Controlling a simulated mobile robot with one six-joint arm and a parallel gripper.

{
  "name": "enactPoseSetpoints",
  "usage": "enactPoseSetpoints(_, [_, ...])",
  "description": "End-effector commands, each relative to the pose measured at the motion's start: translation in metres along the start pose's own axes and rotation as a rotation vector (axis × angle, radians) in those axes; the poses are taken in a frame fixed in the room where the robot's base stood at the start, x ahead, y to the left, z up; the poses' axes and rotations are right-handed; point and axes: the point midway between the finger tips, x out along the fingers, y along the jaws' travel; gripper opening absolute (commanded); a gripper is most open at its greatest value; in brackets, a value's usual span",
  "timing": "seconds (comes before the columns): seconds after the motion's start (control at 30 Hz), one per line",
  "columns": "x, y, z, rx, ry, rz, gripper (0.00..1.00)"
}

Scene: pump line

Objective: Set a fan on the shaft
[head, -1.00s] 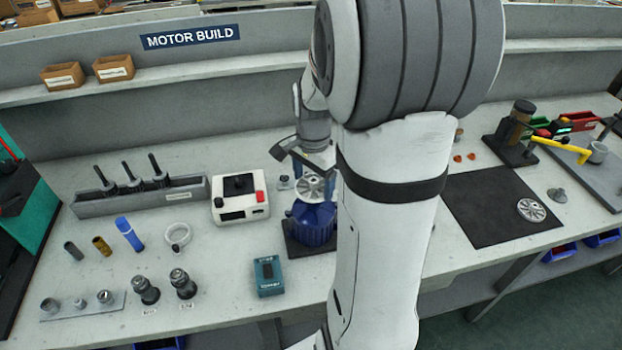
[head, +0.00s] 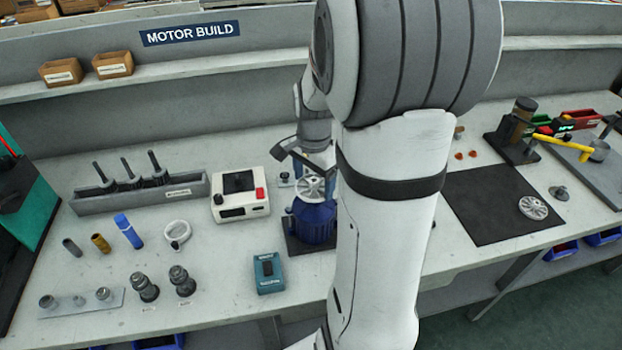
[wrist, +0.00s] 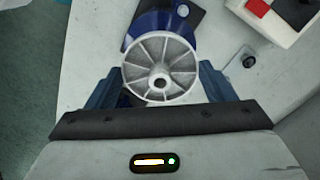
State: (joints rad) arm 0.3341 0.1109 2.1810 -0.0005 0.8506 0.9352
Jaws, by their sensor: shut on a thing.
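A silver spoked fan (wrist: 160,69) is between the two blue fingers of my gripper (wrist: 157,85) in the wrist view. My gripper is shut on its rim. In the head view the fan (head: 311,188) is just above the blue motor housing (head: 312,222), which stands on a dark base plate. The housing also shows behind the fan in the wrist view (wrist: 148,24). The fan hides the shaft, and I cannot tell whether they touch. A dark hole shows in the fan's hub. A second fan (head: 533,207) lies on the black mat (head: 487,220).
A white box with a red button (head: 240,196) stands left of the motor, and a teal device (head: 268,273) lies in front. A rack with dark rods (head: 140,193) is farther left. My arm hides the bench to the right of the motor.

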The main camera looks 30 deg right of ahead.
Motion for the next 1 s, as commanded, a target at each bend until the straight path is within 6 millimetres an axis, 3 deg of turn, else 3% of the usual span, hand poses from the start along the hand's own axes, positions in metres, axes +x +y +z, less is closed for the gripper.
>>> enactPoseSetpoints(0.83, [0.012,0.000,-0.001,0.001,0.000,0.000,0.63])
enactPoseSetpoints(0.87, [0.012,0.000,-0.001,0.001,0.000,0.000,0.77])
enactPoseSetpoints(1.0, [0.012,0.000,-0.001,0.002,0.000,0.000,0.88])
